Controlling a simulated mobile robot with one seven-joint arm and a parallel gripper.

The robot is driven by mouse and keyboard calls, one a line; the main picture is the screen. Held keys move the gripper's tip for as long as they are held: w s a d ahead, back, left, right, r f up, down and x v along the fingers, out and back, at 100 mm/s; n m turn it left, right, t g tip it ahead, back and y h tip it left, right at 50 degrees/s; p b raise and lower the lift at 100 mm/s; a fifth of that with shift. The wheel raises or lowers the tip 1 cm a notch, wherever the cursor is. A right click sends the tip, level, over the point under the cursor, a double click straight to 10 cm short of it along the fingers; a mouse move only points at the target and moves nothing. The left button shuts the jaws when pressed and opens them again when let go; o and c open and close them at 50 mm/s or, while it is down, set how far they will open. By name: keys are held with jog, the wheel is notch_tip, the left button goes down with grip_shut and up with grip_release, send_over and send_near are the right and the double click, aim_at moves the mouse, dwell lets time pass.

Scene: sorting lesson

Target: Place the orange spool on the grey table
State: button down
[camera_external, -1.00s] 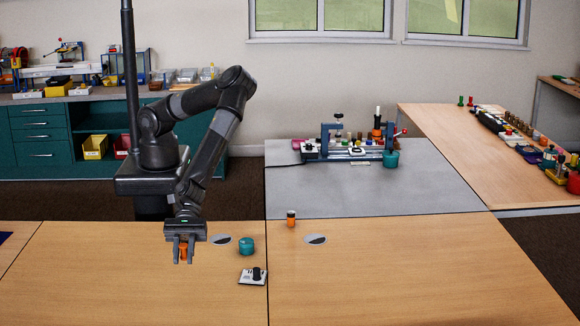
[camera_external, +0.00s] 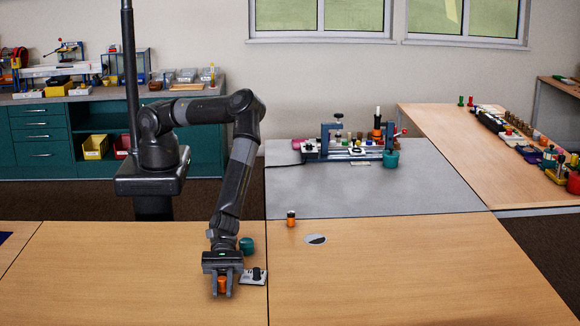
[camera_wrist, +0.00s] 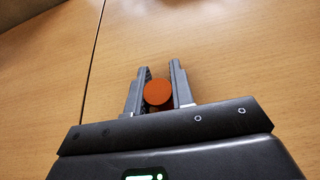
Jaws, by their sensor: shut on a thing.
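My gripper (camera_external: 222,284) is shut on the orange spool (camera_external: 222,284), over the front left wooden table in the external view. In the wrist view the spool's round orange end (camera_wrist: 158,92) shows between the two fingers (camera_wrist: 157,90). I cannot tell how high it is above the wood. The grey table (camera_external: 300,199) lies behind and to the right, past the wooden tables' back edge.
A teal round pot (camera_external: 247,245) and a light plate with a black knob (camera_external: 254,276) stand close to my gripper. An orange item with a dark top (camera_external: 291,218) stands by the grey table's front edge.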

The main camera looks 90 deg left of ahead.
jog(key=c, duration=1.3)
grip_release()
jog(key=shift+f, duration=0.15)
jog(key=shift+o, duration=0.2)
jog(key=shift+a+r, duration=0.25)
jog(key=shift+r, duration=0.05)
jog(key=v, duration=1.1)
jog(key=shift+a+r, duration=0.1)
jog(key=shift+a, duration=0.1)
